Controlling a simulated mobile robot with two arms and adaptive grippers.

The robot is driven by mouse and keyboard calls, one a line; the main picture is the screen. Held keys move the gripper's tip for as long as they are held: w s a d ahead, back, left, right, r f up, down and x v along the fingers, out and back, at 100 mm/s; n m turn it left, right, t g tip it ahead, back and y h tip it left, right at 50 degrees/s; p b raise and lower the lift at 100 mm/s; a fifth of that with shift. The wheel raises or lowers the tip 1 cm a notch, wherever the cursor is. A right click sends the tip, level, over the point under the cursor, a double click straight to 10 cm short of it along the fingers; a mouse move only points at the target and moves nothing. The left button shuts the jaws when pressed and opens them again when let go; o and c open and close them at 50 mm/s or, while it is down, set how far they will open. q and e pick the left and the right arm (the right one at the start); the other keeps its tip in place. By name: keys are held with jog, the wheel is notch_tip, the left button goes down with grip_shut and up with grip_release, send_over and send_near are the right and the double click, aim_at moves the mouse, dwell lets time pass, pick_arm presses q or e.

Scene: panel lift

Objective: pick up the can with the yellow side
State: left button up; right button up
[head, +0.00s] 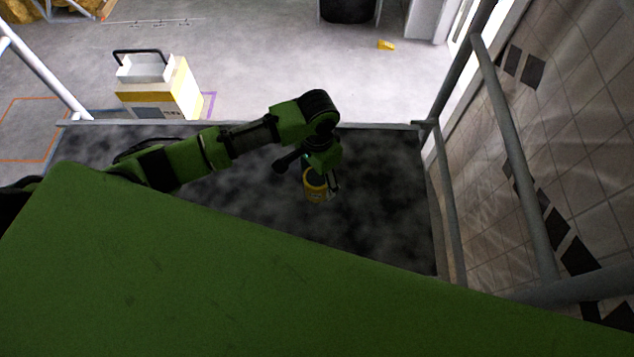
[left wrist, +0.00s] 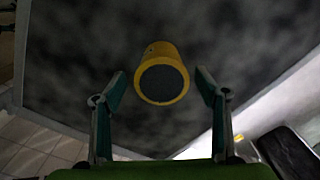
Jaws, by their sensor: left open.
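The can with the yellow side (head: 314,190) stands on the dark platform floor in the head view, partly hidden by my left gripper. In the left wrist view the can (left wrist: 162,74) shows a yellow side and rim and a dark round end. My left gripper (head: 322,180) is right at the can in the head view. In the left wrist view its two fingers (left wrist: 160,83) are spread apart, one on each side of the can, with gaps between them and it. My right gripper is in neither view.
The dark platform floor (head: 385,190) is bare around the can. Grey rails (head: 510,140) and a tiled wall (head: 590,130) stand at the right. A yellow and white box with a black handle (head: 160,88) stands beyond the platform. My own green body fills the foreground.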

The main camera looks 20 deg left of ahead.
pick_arm(q)
jog(key=shift+f, duration=2.75)
jog(key=c, duration=1.5)
